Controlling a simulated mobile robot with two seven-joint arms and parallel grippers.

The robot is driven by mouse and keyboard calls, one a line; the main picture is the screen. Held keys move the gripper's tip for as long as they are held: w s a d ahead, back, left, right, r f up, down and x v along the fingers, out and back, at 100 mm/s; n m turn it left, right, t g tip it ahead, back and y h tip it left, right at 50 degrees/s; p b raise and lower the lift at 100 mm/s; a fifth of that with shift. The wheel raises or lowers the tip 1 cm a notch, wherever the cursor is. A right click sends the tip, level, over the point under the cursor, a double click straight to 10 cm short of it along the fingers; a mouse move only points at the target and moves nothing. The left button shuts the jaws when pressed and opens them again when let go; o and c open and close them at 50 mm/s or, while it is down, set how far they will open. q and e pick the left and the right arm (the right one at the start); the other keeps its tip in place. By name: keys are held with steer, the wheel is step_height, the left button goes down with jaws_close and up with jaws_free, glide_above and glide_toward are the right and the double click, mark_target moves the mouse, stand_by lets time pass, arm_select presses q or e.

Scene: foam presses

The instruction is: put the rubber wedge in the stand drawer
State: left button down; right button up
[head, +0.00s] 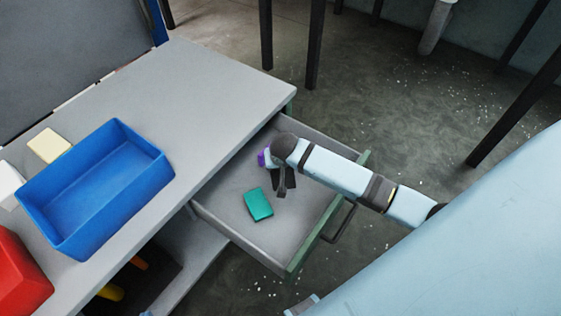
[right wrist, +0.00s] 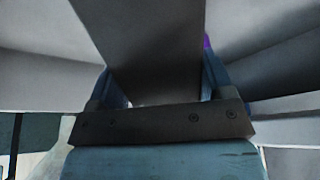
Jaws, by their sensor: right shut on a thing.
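The stand drawer (head: 233,224) is pulled open from the grey stand, with its green-edged front and dark handle toward the right. My right gripper (head: 280,181) is over the inside of the drawer. It is shut on a dark grey piece, which I take to be the rubber wedge (head: 288,180); in the right wrist view the wedge (right wrist: 155,50) fills the space between the fingers. Whether its lower end touches the drawer floor cannot be told. My left gripper is not in view.
A teal block (head: 258,204) lies in the drawer, close to the gripper. A small purple thing (head: 262,158) shows beside the gripper. On the stand top are a blue bin (head: 143,158), a cream block (head: 48,145) and a red bin (head: 22,275). The right part of the top is clear.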

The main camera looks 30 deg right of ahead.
steer(key=shift+f, duration=2.3)
steer(key=shift+f, duration=0.2)
steer(key=o, duration=1.1)
steer(key=shift+s+r, duration=0.1)
steer(key=shift+r, duration=0.4)
steer(key=v, duration=1.1)
steer(key=shift+s+r, duration=0.15)
steer(key=shift+p, duration=0.35)
